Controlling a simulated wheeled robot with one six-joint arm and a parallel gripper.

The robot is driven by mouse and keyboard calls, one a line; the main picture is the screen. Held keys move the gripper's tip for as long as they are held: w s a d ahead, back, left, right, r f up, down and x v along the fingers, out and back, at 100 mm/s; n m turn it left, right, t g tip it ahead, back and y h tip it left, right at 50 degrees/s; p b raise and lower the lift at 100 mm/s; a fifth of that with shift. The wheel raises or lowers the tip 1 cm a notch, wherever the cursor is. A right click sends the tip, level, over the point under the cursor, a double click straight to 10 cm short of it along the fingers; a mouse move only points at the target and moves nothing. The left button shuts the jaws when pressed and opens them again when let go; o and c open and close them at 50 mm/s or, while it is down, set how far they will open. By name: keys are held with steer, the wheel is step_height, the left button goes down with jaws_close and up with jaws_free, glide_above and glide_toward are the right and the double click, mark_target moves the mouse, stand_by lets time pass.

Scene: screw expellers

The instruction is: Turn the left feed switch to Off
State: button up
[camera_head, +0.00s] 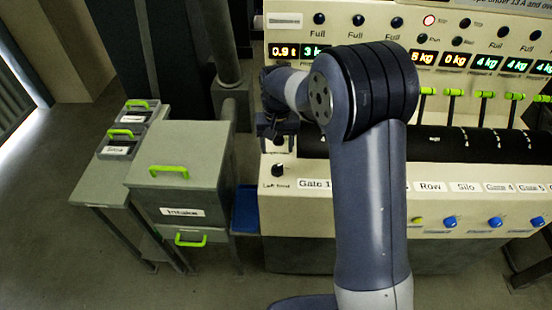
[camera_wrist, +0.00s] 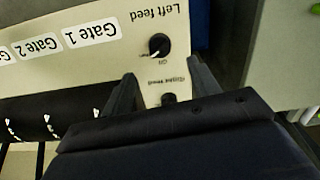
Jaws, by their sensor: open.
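The left feed switch (camera_head: 278,170) is a small black round knob on the cream panel's left end, above its "Left feed" label. In the wrist view, which is upside down, the left feed switch (camera_wrist: 159,45) shows a white pointer mark slanting down-left. A small position label beside it is too small to read surely. A second black knob (camera_wrist: 168,99) sits between my fingers, partly hidden by the gripper body. My gripper (camera_wrist: 163,75) is open, its two dark fingers apart, with the left feed switch just beyond their tips. In the head view my gripper (camera_head: 278,128) hangs above the switch.
Gate labels (camera_wrist: 90,32) run along the panel beside the switch. A dark roller (camera_head: 460,143) and green levers (camera_head: 452,92) lie to the right, partly behind my arm. A grey intake cabinet (camera_head: 180,180) with green handles stands left. A blue bin (camera_head: 246,210) sits between.

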mark_target(277, 166)
step_height(277, 166, down, 9)
steer(key=shift+f+p, duration=0.1)
steer(key=shift+p, duration=0.75)
steer(key=c, duration=1)
